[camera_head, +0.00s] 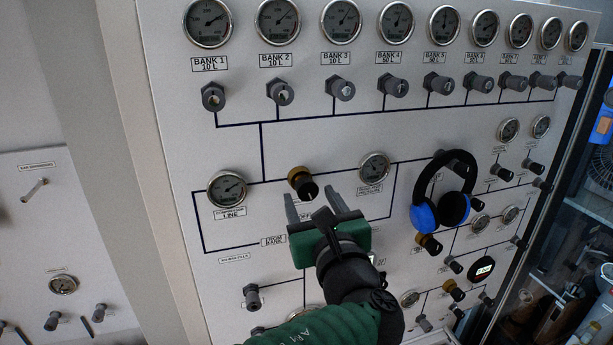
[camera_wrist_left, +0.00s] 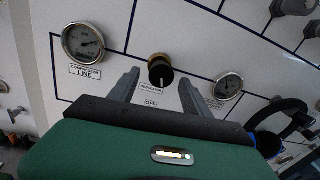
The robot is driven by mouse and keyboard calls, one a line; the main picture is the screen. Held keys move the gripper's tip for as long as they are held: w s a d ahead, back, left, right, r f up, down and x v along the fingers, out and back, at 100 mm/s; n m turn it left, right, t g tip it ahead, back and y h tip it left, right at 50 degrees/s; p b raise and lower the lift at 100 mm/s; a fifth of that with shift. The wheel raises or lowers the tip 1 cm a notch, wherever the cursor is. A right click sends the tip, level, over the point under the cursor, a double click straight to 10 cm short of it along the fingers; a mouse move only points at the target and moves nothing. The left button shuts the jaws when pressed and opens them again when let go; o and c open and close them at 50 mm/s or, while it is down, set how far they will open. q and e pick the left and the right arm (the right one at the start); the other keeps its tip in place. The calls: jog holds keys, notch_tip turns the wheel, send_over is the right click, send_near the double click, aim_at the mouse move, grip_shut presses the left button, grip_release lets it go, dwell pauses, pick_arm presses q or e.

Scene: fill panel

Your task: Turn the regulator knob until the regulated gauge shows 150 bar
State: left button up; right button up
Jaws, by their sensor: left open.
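The regulator knob (camera_head: 303,182), black with a brass collar, sits on the panel between two gauges. It also shows in the left wrist view (camera_wrist_left: 160,71), between and beyond my fingers. The regulated-pressure gauge (camera_head: 374,167) is to its right, also in the left wrist view (camera_wrist_left: 228,86); its reading is too small to tell. The compressor line gauge (camera_head: 227,188) is to the left. My left gripper (camera_head: 315,200) is open and empty, its fingers pointing at the panel just below the knob, apparently not touching it. My right gripper is not in view.
Blue and black headphones (camera_head: 424,214) hang on the panel right of the regulated gauge. A row of bank gauges (camera_head: 278,22) with valve knobs (camera_head: 280,93) runs along the top. More knobs (camera_head: 252,296) stick out below. The panel between my fingers and the knob looks clear.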

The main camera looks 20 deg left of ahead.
aim_at(309, 193)
pick_arm(q)
jog(key=shift+p+x, duration=0.4)
jog(key=shift+x, duration=0.75)
jog(key=shift+w+d, duration=0.1)
jog(key=shift+w, duration=0.4)
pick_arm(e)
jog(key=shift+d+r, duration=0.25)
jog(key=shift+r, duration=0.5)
pick_arm(q)
jog(key=shift+a, duration=0.4)
jog(key=c, duration=0.7)
jog(key=shift+d, duration=0.15)
grip_shut()
jog(key=shift+f+b, duration=0.2)
jog(key=shift+b, duration=0.95)
jog(key=shift+r, duration=0.2)
jog(key=o, duration=0.7)
grip_release()
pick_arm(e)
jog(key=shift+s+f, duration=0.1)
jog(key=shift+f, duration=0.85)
